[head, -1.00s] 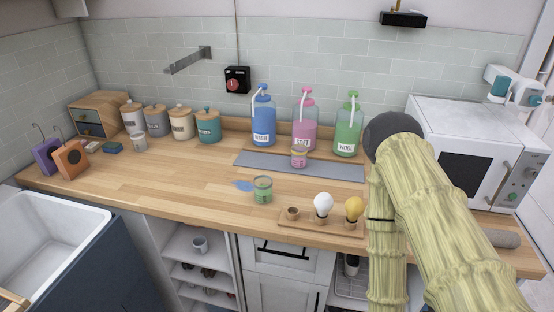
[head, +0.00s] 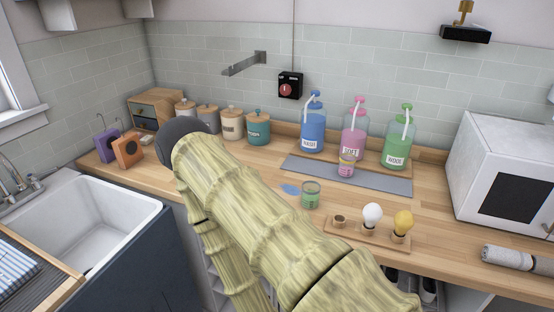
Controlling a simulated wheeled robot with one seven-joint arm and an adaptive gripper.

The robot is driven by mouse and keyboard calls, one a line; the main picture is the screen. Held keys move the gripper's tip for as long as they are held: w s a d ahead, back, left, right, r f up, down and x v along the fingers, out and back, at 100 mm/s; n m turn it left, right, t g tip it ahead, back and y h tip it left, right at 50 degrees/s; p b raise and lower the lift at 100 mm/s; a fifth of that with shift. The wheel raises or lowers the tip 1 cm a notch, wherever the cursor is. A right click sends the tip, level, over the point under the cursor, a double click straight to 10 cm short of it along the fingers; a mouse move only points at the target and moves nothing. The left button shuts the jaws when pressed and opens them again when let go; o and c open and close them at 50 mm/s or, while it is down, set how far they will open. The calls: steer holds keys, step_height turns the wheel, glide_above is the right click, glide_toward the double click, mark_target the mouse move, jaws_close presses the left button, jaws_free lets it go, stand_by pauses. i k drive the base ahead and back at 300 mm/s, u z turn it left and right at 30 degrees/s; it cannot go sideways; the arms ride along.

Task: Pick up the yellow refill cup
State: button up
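I cannot pick out a cup that is plainly yellow. A small clear cup with green in it (head: 310,196) stands on the wooden counter (head: 265,170), beside a blue spill. A second small cup, pinkish with a yellowish band (head: 346,166), stands on the grey mat in front of the pink bottle. My pale, bamboo-like arm crosses the middle of the head view and ends in a dark round joint near the canisters. My gripper is not visible. The arm hides part of the counter's left side.
Blue (head: 313,128), pink (head: 354,132) and green (head: 397,142) pump bottles stand behind the grey mat (head: 300,170). A bulb board (head: 352,239) lies in front. A microwave (head: 505,175) is right, a sink (head: 95,230) left. Canisters (head: 257,128) line the wall.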

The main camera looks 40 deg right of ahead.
mark_target(347, 165)
steer(key=u, duration=0.9)
steer(key=k, duration=1.05)
steer(key=z, duration=1.65)
